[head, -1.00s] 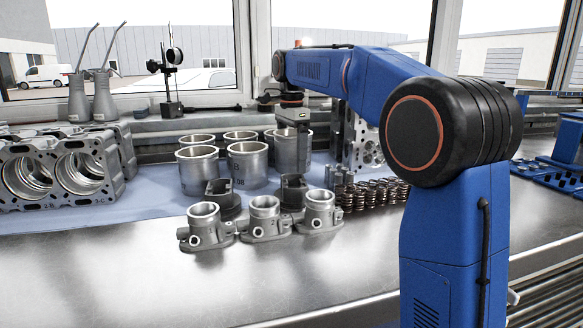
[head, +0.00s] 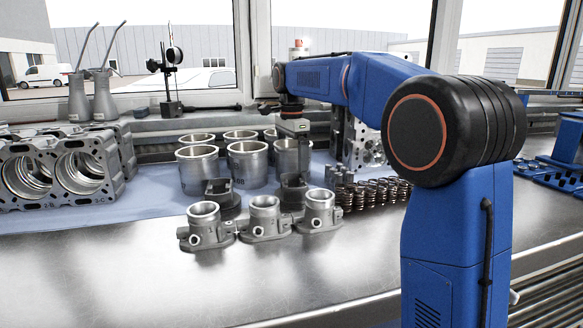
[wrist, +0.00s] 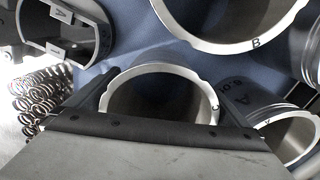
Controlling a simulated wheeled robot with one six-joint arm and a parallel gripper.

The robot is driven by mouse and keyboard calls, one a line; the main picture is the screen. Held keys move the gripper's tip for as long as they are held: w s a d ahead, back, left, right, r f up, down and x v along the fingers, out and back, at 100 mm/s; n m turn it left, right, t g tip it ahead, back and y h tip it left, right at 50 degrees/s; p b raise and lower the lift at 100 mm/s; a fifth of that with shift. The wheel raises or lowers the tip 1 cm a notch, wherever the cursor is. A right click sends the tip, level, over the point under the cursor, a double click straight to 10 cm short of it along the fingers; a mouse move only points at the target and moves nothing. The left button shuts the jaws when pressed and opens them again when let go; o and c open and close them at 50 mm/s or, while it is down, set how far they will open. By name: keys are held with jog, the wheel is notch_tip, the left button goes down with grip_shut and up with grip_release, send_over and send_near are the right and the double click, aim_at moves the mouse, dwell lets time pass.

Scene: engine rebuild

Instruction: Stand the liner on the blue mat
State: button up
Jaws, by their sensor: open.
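Several grey metal cylinder liners stand upright on the blue mat (head: 150,200). In the head view the front-right liner (head: 282,160) stands directly below my gripper (head: 293,127). The wrist view shows that liner's rim (wrist: 165,68), marked C, between the two dark fingers of my gripper (wrist: 168,90). The fingers are apart, one on each side of the rim; I cannot tell whether they touch it. A larger-looking liner marked B (wrist: 232,47) is beside it, and it shows in the head view (head: 247,165). The lower part of the front-right liner is hidden behind a dark piston (head: 293,190).
Dark pistons and several small grey housings (head: 265,217) stand in front of the liners. Springs (head: 375,193) are to the right, an engine block (head: 65,172) to the left. Another liner (wrist: 290,135) is close on the right in the wrist view. The bench front is clear.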

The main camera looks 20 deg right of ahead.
notch_tip(320, 180, up, 12)
dwell(0.5)
